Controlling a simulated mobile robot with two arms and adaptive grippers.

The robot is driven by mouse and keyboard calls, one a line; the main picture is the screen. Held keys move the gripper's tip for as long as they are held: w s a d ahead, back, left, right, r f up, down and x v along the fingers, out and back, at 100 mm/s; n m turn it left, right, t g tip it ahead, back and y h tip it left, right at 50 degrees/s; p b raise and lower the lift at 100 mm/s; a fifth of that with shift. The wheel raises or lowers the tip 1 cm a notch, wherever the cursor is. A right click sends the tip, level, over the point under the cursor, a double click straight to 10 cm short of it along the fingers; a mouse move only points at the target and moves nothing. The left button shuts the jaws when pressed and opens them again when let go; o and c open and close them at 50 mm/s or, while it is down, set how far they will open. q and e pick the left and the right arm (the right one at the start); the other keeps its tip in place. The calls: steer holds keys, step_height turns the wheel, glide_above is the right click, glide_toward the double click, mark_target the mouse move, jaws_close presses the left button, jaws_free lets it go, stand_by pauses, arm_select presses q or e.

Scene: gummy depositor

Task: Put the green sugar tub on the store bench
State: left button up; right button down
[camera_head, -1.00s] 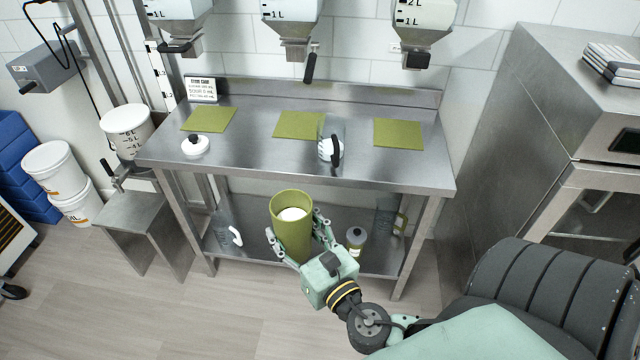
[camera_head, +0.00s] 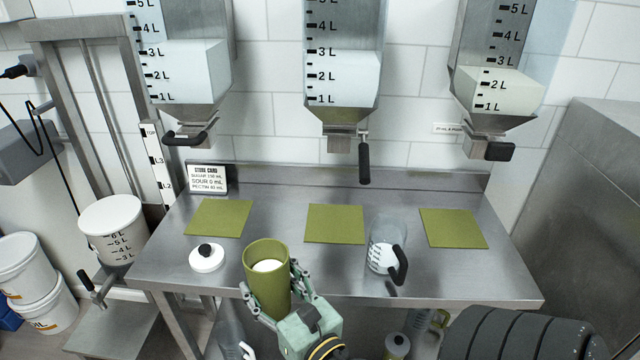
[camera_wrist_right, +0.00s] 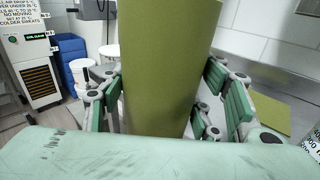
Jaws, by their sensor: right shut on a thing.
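The green sugar tub (camera_head: 266,278) is an open olive-green cylinder with white content inside. My right gripper (camera_head: 270,300) is shut on it and holds it upright at the front edge of the steel store bench (camera_head: 340,278). In the right wrist view the tub (camera_wrist_right: 165,70) stands between the fingers of the gripper (camera_wrist_right: 165,105). From the head view I cannot tell how high the tub is above the bench top. My left gripper is not in view.
On the bench are green mats (camera_head: 335,224), a white lid with a black knob (camera_head: 206,258), a clear measuring jug (camera_head: 384,254) and a store card (camera_head: 208,179). Hoppers (camera_head: 343,70) with hanging handles are above. A white bucket (camera_head: 112,228) stands left. Bottles sit below.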

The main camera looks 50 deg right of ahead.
mark_target(277, 259)
steer(key=shift+m+h, duration=0.6)
steer(key=shift+h, duration=0.2)
steer(key=w+d, duration=0.4)
steer(key=d, duration=0.1)
steer(key=shift+b, duration=0.4)
steer(key=w+d+r+m+g+h+b, duration=0.1)
steer(key=w+d+r+h, duration=0.1)
steer(key=d, duration=0.4)
steer(key=w+d+r+m+g+h+b, duration=0.1)
steer(key=w+d+m+h, duration=0.1)
steer(key=d, duration=0.5)
steer(key=w+a+f, duration=0.2)
steer(key=w+f, duration=0.1)
steer(key=w+a+f+b, duration=0.1)
steer(key=w+a+f, duration=0.1)
steer(key=w+f, duration=0.1)
steer(key=w+a+f, duration=0.3)
steer(key=f, duration=0.1)
steer(key=shift+w+f+b, duration=0.15)
steer(key=shift+f+b, duration=0.05)
steer(key=shift+b, duration=0.2)
steer(key=shift+f, duration=0.15)
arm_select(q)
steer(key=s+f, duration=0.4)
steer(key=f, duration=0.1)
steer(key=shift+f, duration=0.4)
arm_select(e)
steer(key=c, duration=0.6)
jaws_free()
steer(key=shift+f, duration=0.1)
